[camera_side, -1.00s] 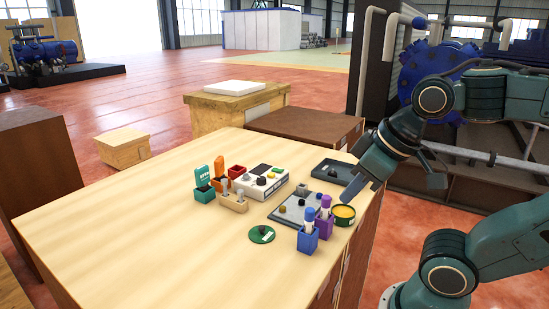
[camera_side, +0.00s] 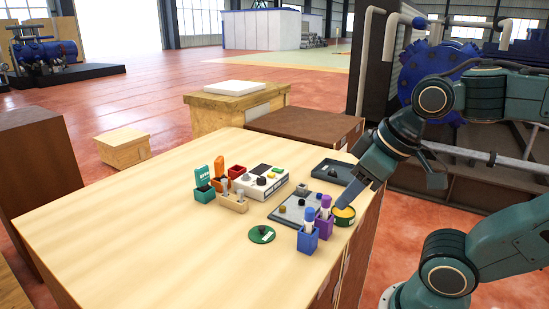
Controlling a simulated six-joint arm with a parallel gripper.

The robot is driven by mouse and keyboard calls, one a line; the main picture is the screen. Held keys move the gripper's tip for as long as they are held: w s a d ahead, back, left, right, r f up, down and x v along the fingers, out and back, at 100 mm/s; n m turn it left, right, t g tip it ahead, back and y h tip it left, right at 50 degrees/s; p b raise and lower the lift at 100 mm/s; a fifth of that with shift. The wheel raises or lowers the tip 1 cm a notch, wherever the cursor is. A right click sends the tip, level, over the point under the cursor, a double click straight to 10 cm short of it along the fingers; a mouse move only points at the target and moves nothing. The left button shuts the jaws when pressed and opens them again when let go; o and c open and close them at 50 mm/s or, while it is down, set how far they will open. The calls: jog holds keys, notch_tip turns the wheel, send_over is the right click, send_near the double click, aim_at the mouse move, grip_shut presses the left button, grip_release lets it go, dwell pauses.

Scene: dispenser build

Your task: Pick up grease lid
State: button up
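The grease lid, a flat dark green disc (camera_side: 262,234) with a dark knob and a pale label, lies on the wooden table (camera_side: 130,230) near its front middle. The green grease tin (camera_side: 343,220) stands open at the table's right edge, with yellow grease showing. My gripper (camera_side: 346,197) points down-left just above the tin and covers part of its opening from this view. It is well to the right of the lid and apart from it. Its fingers overlap in this view, so I cannot tell whether they are open or shut.
Blue (camera_side: 308,238) and purple (camera_side: 324,225) holders with upright tubes stand between lid and tin. Behind are a grey plate (camera_side: 296,208) with knobs, a dark tray (camera_side: 334,171), a white device (camera_side: 262,181) and small coloured boxes. The table's left and front are clear.

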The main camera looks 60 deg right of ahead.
jog(key=o, duration=0.9)
jog(key=w+f+m+g, duration=0.1)
jog(key=w+m+g, duration=0.1)
jog(key=w+m, duration=0.4)
jog(key=w+d+f+m+g, duration=0.1)
jog(key=w+m, duration=0.5)
jog(key=w, duration=0.8)
jog(key=f+g, duration=0.1)
jog(key=g, duration=0.1)
jog(key=shift+w+d+f+m+g, duration=0.15)
jog(key=shift+d+m+g, duration=0.1)
jog(key=shift+m+g, duration=0.05)
jog(key=shift+f, duration=0.15)
